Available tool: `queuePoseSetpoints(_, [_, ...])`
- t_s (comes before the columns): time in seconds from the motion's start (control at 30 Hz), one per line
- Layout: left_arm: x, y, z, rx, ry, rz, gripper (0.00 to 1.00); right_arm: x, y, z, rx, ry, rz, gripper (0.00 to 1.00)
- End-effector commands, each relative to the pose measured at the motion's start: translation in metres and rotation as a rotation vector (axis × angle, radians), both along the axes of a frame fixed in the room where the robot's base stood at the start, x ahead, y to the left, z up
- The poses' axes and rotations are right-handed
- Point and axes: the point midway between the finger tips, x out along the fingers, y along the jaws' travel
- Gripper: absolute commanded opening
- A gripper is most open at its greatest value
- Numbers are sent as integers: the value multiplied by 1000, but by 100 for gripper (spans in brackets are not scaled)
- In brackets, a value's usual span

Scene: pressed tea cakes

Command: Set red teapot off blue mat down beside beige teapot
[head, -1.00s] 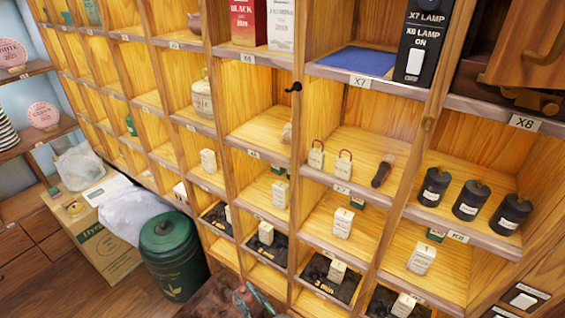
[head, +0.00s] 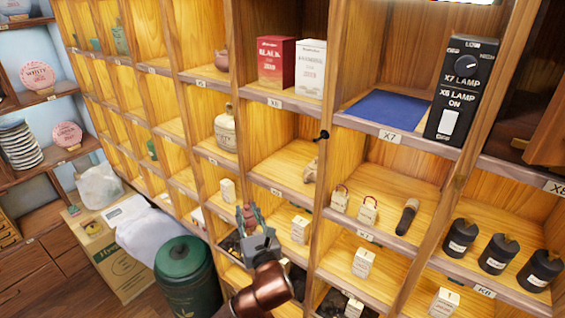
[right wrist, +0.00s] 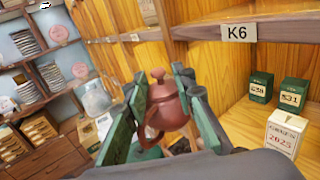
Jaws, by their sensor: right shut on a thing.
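My right gripper (head: 252,228) is shut on the red teapot (right wrist: 168,106). In the right wrist view the reddish-brown pot, with its knobbed lid on top, hangs between the green finger pads. In the head view the pot is small and partly hidden by the gripper, in front of the shelf wall. The blue mat (head: 388,108) lies bare in compartment X7. A small beige object (head: 311,171), possibly the beige teapot, stands in the compartment below X6, partly hidden by the divider. My left gripper is not in view.
A white-grey lidded jar (head: 226,130) stands one compartment left. A black lamp switch box (head: 462,92) stands beside the mat. A black hook (head: 321,136) sticks out from a divider. A dark green canister (head: 187,275) stands on the floor. The compartment below X6 has bare floor left of the beige object.

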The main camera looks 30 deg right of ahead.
Motion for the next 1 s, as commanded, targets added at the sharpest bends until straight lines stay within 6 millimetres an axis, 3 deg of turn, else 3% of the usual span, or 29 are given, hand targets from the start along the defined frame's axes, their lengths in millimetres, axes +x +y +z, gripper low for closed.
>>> queuePoseSetpoints(0.03, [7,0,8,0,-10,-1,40,9,-1,29,2,-11,-18,0])
queuePoseSetpoints(0.27, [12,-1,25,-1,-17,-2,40,40,-26,119,-2,-10,-153,0])
queuePoseSetpoints(0.4, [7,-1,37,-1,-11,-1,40,57,-59,173,3,-7,-274,0])
queuePoseSetpoints(0.5, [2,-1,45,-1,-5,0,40,67,-90,201,4,-4,-364,0])
queuePoseSetpoints(0.57, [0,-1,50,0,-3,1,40,72,-108,212,5,-3,-412,0])
queuePoseSetpoints(0.77, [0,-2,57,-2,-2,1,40,80,-139,220,7,-2,-484,0])
queuePoseSetpoints(0.8, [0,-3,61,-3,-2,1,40,83,-151,224,0,-3,-510,0])
queuePoseSetpoints(1.0, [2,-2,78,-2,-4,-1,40,98,-182,216,0,-3,-583,0])
